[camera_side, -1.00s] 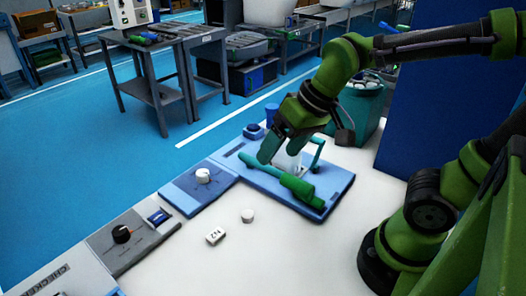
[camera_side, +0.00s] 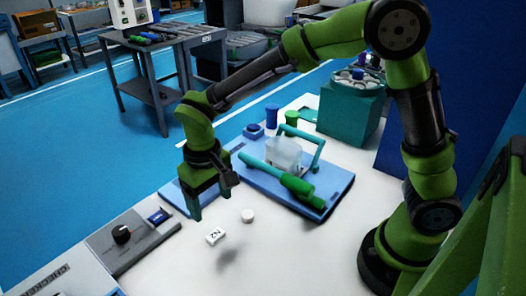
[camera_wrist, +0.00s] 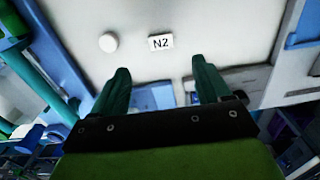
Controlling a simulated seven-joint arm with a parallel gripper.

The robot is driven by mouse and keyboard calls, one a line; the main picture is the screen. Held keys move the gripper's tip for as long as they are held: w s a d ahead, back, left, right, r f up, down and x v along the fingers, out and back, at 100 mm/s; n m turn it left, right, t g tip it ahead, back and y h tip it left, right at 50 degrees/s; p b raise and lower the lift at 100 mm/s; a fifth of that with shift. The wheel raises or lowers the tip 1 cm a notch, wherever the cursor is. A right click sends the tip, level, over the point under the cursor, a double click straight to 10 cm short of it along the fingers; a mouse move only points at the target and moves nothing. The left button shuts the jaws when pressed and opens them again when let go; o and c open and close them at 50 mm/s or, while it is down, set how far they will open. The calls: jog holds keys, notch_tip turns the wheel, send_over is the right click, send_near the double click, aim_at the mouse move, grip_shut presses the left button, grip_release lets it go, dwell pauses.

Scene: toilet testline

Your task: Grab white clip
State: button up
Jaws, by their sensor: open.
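A small white block marked "N2" (camera_side: 215,236) lies on the white table; it is the likeliest white clip, though its shape does not make this certain. In the wrist view the block (camera_wrist: 161,42) shows just beyond the fingertips, between their lines. My gripper (camera_side: 197,212) points down above the table, to the left of the block in the side view. Its two green fingers also show in the wrist view (camera_wrist: 158,67), spread apart with nothing between them.
A round white cap (camera_side: 247,215) lies beside the block. A blue tray (camera_side: 322,208) holds a green tool (camera_side: 290,182) and a clear-white box (camera_side: 285,152). A grey panel with a black knob (camera_side: 121,234) is at the left. The table in front of the block is bare.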

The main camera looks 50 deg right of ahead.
aim_at(217, 235)
notch_tip(217, 235, down, 11)
jog(key=shift+r, duration=0.1)
dwell(0.4)
jog(key=shift+c, duration=0.2)
